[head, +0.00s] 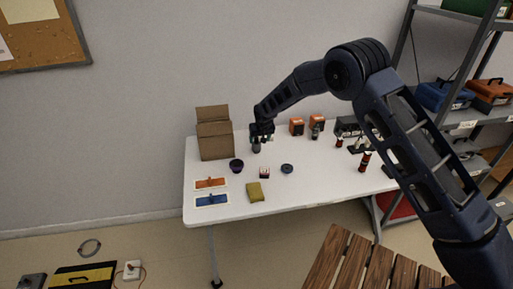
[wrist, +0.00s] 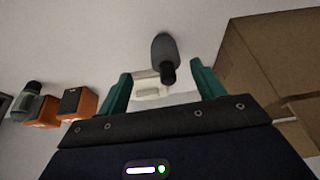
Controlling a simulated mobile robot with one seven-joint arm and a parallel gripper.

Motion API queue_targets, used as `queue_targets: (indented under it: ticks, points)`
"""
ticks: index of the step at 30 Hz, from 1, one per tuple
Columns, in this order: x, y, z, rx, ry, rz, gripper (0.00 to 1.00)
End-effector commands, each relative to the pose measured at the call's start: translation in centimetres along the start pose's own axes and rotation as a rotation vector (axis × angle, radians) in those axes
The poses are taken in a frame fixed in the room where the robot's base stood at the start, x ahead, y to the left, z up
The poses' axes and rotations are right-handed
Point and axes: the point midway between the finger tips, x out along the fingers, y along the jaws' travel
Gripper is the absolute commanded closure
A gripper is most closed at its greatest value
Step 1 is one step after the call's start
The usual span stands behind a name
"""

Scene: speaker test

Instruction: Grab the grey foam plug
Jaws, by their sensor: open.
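The grey foam plug (wrist: 164,48) shows in the wrist view as a dark grey rounded cylinder with a narrower black end towards me. It is just ahead of my gripper (wrist: 161,82), roughly in line with the gap between the two teal fingers. The fingers are apart and hold nothing that I can see. In the head view my gripper (head: 262,132) is low over the back of the white table (head: 320,180). A small dark thing, seemingly the plug (head: 256,148), stands right below it, partly hidden.
A cardboard box (head: 216,141) stands close on the left. Orange boxes (head: 297,127) stand to the right, with dark bottles (head: 364,162) beyond. A dark round thing (head: 236,166), a dark disc (head: 287,169) and an olive block (head: 254,192) lie in front.

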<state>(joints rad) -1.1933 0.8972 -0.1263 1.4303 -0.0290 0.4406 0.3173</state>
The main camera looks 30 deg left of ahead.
Motion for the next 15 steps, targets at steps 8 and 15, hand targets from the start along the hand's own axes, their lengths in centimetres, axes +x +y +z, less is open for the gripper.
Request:
queue_targets:
  ticks: [8,15]
  points:
    - [3.5,0.0,-0.1,0.000,0.000,0.000,0.32]
    - [5.4,-0.4,-0.5,0.000,-0.001,0.000,0.32]
